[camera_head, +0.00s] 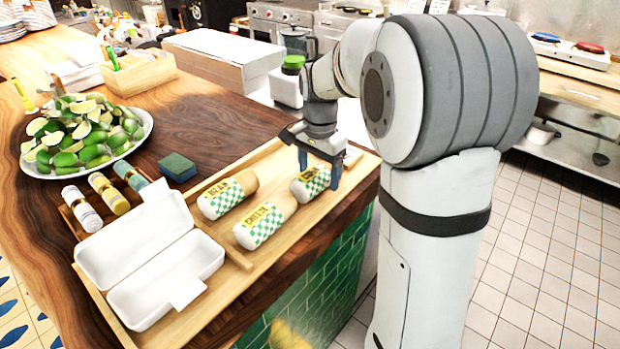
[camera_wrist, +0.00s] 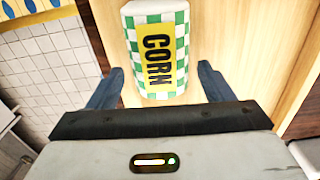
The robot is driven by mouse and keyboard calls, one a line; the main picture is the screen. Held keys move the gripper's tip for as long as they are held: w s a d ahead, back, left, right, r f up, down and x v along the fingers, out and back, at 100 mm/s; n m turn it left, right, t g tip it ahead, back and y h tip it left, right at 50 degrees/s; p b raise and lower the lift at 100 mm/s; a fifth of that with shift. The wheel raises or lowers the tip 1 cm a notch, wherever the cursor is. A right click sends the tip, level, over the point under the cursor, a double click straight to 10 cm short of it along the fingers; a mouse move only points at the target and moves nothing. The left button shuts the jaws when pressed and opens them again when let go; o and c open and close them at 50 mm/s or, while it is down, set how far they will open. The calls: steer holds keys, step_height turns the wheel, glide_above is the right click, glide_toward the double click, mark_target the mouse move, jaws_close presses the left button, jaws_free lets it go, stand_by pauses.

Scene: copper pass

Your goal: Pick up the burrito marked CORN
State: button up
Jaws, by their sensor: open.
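The burrito marked CORN (camera_wrist: 143,22) is in a green-and-white checked wrapper with a yellow label, lying on light wood in the wrist view. In the head view the burrito at my gripper (camera_head: 308,186) has its label partly hidden by a finger. My gripper (camera_head: 319,170) is open and points down over it. In the wrist view my gripper (camera_wrist: 160,75) has one finger on each side of the burrito's near part. I cannot tell whether the fingers touch it. Two similar burritos, one marked BEAN (camera_head: 222,196) and one marked CHEESE (camera_head: 264,224), lie to the left.
The burritos lie on a wooden tray (camera_head: 290,238). An open white clamshell box (camera_head: 135,240) is at its left. Small bottles (camera_head: 108,193), a green sponge (camera_head: 178,167) and a plate of limes (camera_head: 147,124) are farther left. A white box (camera_head: 222,55) stands behind.

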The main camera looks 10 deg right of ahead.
steer(key=shift+f, duration=0.85)
steer(key=shift+c, duration=0.2)
steer(key=c, duration=1.2)
